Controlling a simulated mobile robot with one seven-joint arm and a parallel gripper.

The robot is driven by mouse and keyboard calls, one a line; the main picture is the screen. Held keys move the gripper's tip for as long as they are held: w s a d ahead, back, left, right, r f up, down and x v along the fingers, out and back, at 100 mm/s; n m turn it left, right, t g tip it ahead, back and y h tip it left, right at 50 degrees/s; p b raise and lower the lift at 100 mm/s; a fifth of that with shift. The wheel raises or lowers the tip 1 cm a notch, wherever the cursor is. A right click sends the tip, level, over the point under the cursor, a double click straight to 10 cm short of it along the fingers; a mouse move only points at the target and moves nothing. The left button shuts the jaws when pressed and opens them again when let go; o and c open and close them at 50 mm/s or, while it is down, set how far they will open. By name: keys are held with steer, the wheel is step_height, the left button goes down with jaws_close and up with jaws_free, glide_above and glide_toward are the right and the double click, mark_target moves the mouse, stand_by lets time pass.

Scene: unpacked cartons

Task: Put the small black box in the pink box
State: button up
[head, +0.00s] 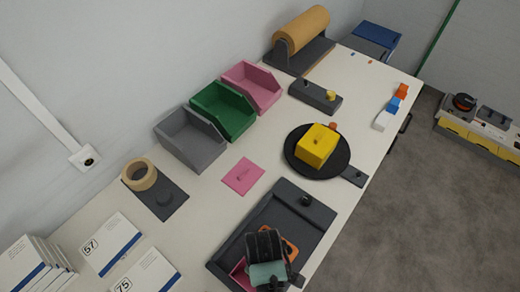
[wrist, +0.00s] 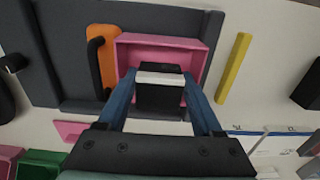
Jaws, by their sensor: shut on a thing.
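The small black box (wrist: 160,95), with a white band across it, is between the blue fingers of my gripper (wrist: 160,84) in the wrist view. My gripper is shut on it. The open pink box (wrist: 205,58) lies behind the black box in that view and is partly covered by it. In the head view, a corner of the pink box (head: 238,272) shows beside my gripper (head: 268,270), which hides the black box. I cannot tell how high the black box is above the pink one.
The pink box sits in a dark tray (head: 285,215) beside an orange item with a black handle (wrist: 102,62). A yellow bar (wrist: 234,68) lies on the other side. Grey (head: 185,140), green (head: 222,112) and pink (head: 252,88) bins stand along the wall.

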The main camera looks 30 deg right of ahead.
steer(key=shift+f, duration=2.55)
steer(key=shift+f, duration=0.2)
steer(key=o, duration=1.3)
steer(key=shift+r, duration=0.15)
step_height(320, 180, up, 12)
steer(key=shift+r, duration=0.1)
